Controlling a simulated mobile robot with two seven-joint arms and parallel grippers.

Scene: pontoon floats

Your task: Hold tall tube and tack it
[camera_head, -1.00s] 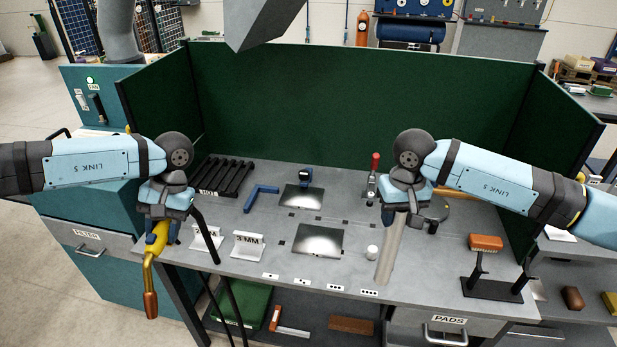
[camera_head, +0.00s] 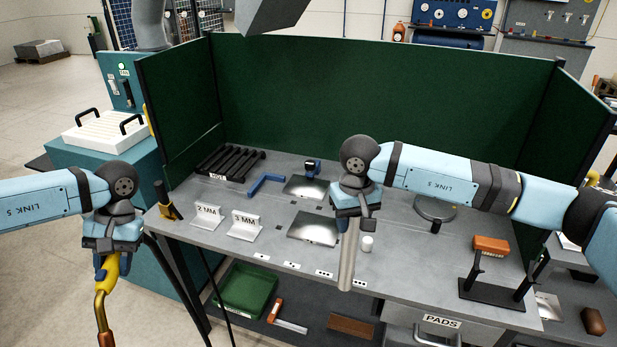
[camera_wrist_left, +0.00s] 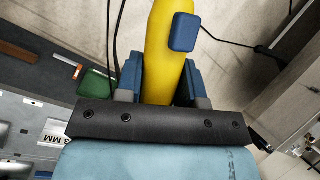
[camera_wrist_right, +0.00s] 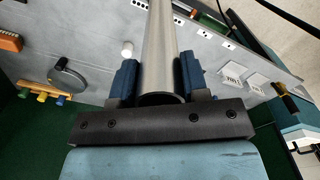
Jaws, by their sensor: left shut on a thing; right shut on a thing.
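My right gripper (camera_head: 350,218) is shut on a tall grey metal tube (camera_head: 347,262), which hangs nearly upright below it. In the head view the tube lies just right of the front metal plate (camera_head: 308,232), its lower end in front of the table's front edge. I cannot tell its height over the table. The tube's open end and grey side show in the right wrist view (camera_wrist_right: 160,55). My left gripper (camera_head: 112,262) is shut on a yellow torch (camera_head: 106,280) with a copper nozzle, pointing down, left of the table. The torch also fills the left wrist view (camera_wrist_left: 158,60).
A second plate (camera_head: 300,190) with a blue tool lies behind. Green screens close the back and sides.

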